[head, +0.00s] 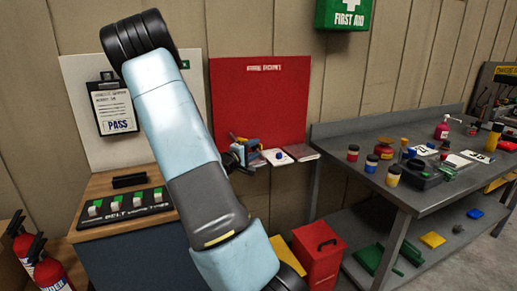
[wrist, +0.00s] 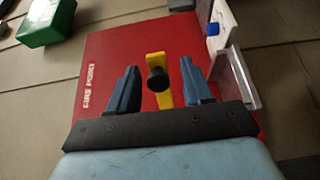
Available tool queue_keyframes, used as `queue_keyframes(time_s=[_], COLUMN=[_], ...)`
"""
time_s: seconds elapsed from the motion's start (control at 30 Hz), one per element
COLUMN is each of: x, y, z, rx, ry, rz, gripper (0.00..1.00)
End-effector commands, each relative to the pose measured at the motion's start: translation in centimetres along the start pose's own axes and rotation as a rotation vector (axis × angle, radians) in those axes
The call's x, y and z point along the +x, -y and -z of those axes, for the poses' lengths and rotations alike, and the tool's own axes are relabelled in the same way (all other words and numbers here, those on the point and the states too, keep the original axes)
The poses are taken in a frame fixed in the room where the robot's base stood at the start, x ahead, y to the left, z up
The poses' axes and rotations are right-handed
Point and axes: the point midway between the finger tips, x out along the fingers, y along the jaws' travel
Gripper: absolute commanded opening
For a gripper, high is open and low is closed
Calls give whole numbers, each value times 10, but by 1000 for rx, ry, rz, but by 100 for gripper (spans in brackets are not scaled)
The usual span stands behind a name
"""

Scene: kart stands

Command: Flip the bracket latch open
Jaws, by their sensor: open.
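In the wrist view a yellow strap-like piece with a round black knob, which looks like the bracket latch (wrist: 158,94), stands out against the red fire point board (wrist: 105,62). My gripper (wrist: 159,66) is open, with one blue finger on each side of the latch. I see gaps between the fingers and the latch; I cannot tell how far beyond the fingertips it lies. In the head view my gripper (head: 246,152) is in front of the lower part of the red board (head: 262,95). My arm and gripper largely hide the latch there.
A small ledge with a blue knob (head: 279,155) is just right of my gripper. A grey workbench (head: 416,200) with jars and tools stands right. A wooden cabinet (head: 100,187) with a switch strip is left. Red extinguishers (head: 48,272) stand at lower left, a red box (head: 319,255) below.

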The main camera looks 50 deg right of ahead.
Motion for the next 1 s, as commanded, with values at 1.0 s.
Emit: queue_keyframes(time_s=[1.0], x=[-58], y=[2], z=[8], rx=[68], ry=[-48], rz=[67], gripper=[24])
